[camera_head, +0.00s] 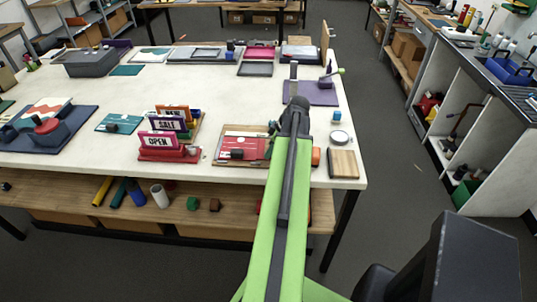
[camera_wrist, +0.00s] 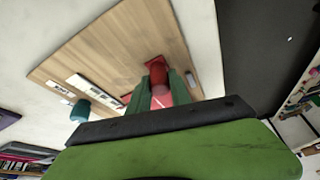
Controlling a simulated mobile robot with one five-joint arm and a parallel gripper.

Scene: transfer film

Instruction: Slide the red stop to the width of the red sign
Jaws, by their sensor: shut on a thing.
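The red stop (camera_wrist: 158,72) is a small upright red knob on a wooden board (camera_wrist: 125,45) in the wrist view. My gripper (camera_wrist: 160,86) has its two green fingers on either side of the knob and is shut on it. In the head view my arm hides the gripper and the stop. The wooden board's edge (camera_head: 222,162) shows left of my arm, with a red panel on it. An upright pinkish-red sign reading OPEN (camera_head: 159,140) stands in a red holder (camera_head: 168,155) left of the board. I cannot tell whether this is the red sign.
A purple sign and an orange sign stand behind the OPEN sign. A teal knob (camera_wrist: 80,111) and white strips lie along the wooden board. A wooden block (camera_head: 343,163) and a round tin (camera_head: 339,138) are right of my arm, near the table's right edge.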

